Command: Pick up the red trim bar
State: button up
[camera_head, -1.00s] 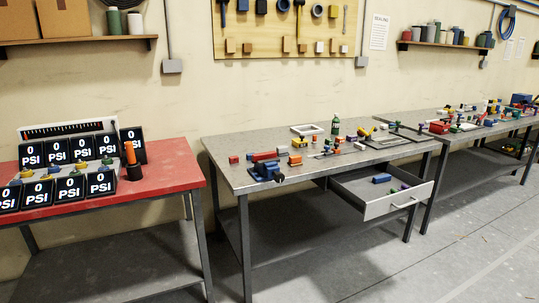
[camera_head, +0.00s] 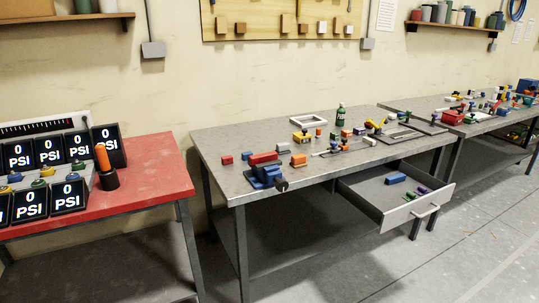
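A red bar (camera_head: 263,158) lies at the front left of the middle grey workbench (camera_head: 225,150). It sits just behind, or partly on, a blue vise-like block (camera_head: 267,175); I cannot tell which. A smaller red block (camera_head: 227,160) lies to its left, and another red piece (camera_head: 453,118) is on the far right bench. None is labelled, so which one is the trim bar is not certain from the picture. My gripper is not in view.
An open drawer (camera_head: 432,200) juts out from the middle bench, with blue, green and purple pieces inside. A red-topped table (camera_head: 150,165) with PSI displays and an orange-handled tool (camera_head: 104,160) stands at left. Grey floor is free in front at right.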

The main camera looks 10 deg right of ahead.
aim_at(254, 160)
jog(key=u, duration=0.55)
jog(key=k, duration=1.3)
jog(key=u, duration=0.8)
jog(key=i, duration=1.9)
jog(key=z, duration=0.65)
